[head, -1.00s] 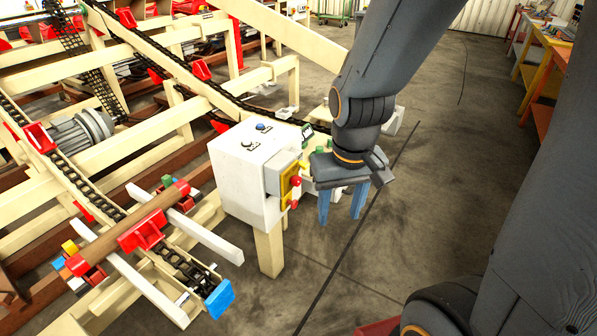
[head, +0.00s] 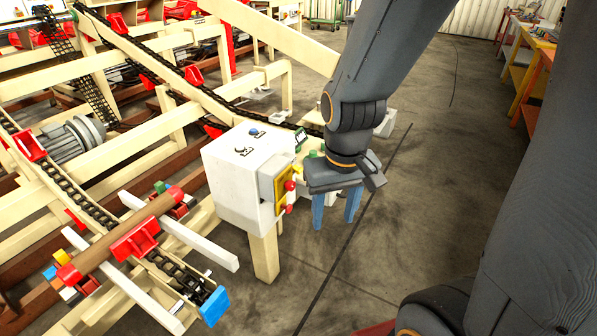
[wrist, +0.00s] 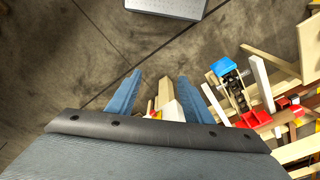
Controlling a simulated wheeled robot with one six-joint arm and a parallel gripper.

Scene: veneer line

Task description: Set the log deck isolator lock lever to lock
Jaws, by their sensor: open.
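The isolator is a grey box with a yellow plate (head: 283,184) and red parts, on the right face of a white control box (head: 232,180). A red knob (head: 290,185) stands out from the plate, with another red part (head: 289,209) below it; I cannot tell which is the lock lever or how it is set. My gripper (head: 335,222) hangs just right of the isolator, its two blue fingers pointing down, apart and empty. In the wrist view, the open fingers (wrist: 158,98) have cream and yellow parts showing between them, partly hidden.
The white box stands on a cream post (head: 264,256). Left of it is the chain conveyor with a brown log (head: 120,232) and a blue end block (head: 214,306). A workbench (head: 530,60) stands far right.

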